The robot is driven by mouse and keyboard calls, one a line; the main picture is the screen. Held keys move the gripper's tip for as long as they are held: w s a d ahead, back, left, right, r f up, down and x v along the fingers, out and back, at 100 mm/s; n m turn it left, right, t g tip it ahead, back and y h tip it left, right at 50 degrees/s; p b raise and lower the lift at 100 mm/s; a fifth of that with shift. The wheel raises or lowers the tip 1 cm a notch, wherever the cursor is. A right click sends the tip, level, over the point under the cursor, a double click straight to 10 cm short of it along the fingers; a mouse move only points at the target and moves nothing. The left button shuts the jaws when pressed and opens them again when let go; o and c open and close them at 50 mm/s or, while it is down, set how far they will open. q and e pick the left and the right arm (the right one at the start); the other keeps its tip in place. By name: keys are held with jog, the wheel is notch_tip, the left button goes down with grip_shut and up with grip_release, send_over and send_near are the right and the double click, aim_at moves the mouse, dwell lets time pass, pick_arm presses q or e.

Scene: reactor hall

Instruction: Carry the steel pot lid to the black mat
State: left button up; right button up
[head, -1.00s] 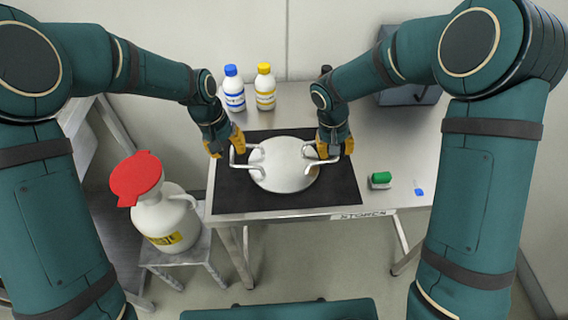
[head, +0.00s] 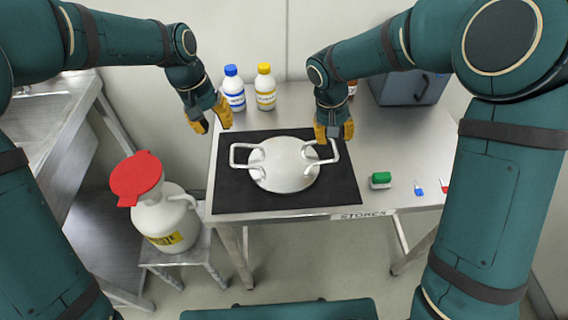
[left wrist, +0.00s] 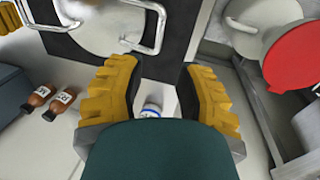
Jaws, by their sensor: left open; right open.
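The steel pot lid (head: 284,166) lies on the black mat (head: 236,198) on the table, with a wire handle on its left and right sides. Part of the lid (left wrist: 105,22) and the mat (left wrist: 180,30) also show in the left wrist view. My left gripper (head: 211,124) is open and empty, above the mat's back left corner and apart from the left handle. My two yellow fingers (left wrist: 165,90) stand apart in the left wrist view. My right gripper (head: 334,136) is open, above and close to the right handle; whether it touches is unclear.
A blue-capped bottle (head: 233,90) and a yellow-capped bottle (head: 265,88) stand behind the mat. A grey case (head: 408,88) is at the back right. A green-topped block (head: 380,180) lies right of the mat. A white jug with a red lid (head: 168,216) stands on a stool at left.

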notch_tip(320, 180, up, 6)
jog(key=a, duration=0.1)
jog(key=shift+a, duration=0.1)
pick_arm(q)
jog(key=o, duration=1.1)
jog(key=shift+o, duration=0.2)
notch_tip(320, 180, up, 7)
jog(key=a+p, duration=0.1)
jog(key=p, duration=0.5)
jog(key=shift+a, duration=0.15)
pick_arm(e)
notch_tip(320, 180, up, 6)
pick_arm(q)
jog(key=shift+f, duration=0.1)
